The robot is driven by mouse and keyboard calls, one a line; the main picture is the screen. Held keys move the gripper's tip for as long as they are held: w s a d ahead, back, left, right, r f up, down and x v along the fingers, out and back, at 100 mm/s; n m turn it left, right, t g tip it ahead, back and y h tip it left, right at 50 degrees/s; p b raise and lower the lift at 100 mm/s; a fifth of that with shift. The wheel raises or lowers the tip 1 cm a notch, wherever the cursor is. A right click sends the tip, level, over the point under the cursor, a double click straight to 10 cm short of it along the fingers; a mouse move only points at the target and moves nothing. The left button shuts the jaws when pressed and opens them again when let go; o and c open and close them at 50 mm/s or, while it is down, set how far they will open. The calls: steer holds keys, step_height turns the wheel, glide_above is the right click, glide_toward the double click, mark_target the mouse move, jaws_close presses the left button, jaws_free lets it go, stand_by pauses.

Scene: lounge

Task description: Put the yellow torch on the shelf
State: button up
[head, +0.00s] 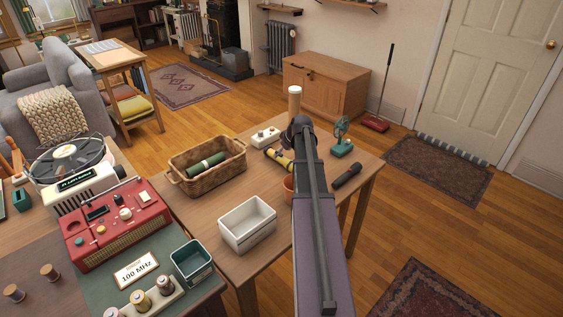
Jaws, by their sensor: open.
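The yellow torch (276,156) lies on the wooden table, just left of my arm. It has dark ends, and its right end is close to the arm in the picture. My arm reaches forward over the table and ends in a dark wrist joint near the torch. My gripper's fingers are hidden behind the arm, and I see nothing held. A wooden wall shelf (280,9) is at the top, with another wall shelf (357,4) to its right, cut by the frame edge. I cannot tell which one the task means.
On the table are a wicker basket (177,181) holding a green cylinder, a white bin (247,239), a black torch (347,175), a teal fan (341,148) and a pale upright cylinder (294,98). A red radio (116,222) stands left.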

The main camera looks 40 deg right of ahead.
mark_target(281, 154)
steer(key=shift+d+b+x, duration=0.15)
steer(key=shift+b+x, duration=0.5)
steer(key=shift+x, duration=0.1)
steer(key=shift+d+b+x, duration=0.15)
steer(key=shift+b+x, duration=0.45)
steer(key=shift+x, duration=0.2)
steer(key=shift+b+x, duration=0.95)
steer(key=shift+x, duration=0.1)
jaws_close()
